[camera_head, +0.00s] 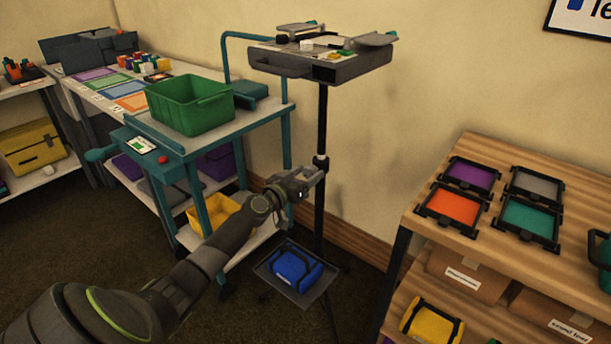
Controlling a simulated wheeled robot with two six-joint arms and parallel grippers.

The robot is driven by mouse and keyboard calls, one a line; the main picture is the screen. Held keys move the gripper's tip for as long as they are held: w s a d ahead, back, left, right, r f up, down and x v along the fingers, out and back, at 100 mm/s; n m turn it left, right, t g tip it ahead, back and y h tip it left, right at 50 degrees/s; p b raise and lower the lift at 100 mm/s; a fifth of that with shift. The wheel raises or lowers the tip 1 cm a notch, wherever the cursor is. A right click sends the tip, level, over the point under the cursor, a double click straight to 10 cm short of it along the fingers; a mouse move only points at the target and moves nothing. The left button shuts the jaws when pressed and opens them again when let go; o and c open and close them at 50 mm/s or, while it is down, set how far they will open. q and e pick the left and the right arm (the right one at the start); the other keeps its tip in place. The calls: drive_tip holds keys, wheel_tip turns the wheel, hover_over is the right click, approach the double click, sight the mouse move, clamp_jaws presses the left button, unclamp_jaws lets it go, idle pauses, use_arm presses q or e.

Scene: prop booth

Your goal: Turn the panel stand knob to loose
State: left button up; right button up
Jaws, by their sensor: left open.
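The panel stand is a thin black pole (321,125) that carries a grey panel tray (345,67) at its top. A small dark knob (320,162) sits on the pole at about mid-height. My left gripper (312,177) is at the pole, just below and beside the knob, with its jaws open. I cannot tell whether a finger touches the knob or the pole. The knob's setting is too small to read. My right gripper is not in view.
A teal cart with a green bin (190,104) stands left of the pole. A blue case (295,265) lies on a low tray at the stand's foot. A wooden shelf (483,235) with coloured trays stands at the right. The wall is close behind.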

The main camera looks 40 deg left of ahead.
use_arm(q)
drive_tip(key=c, duration=1)
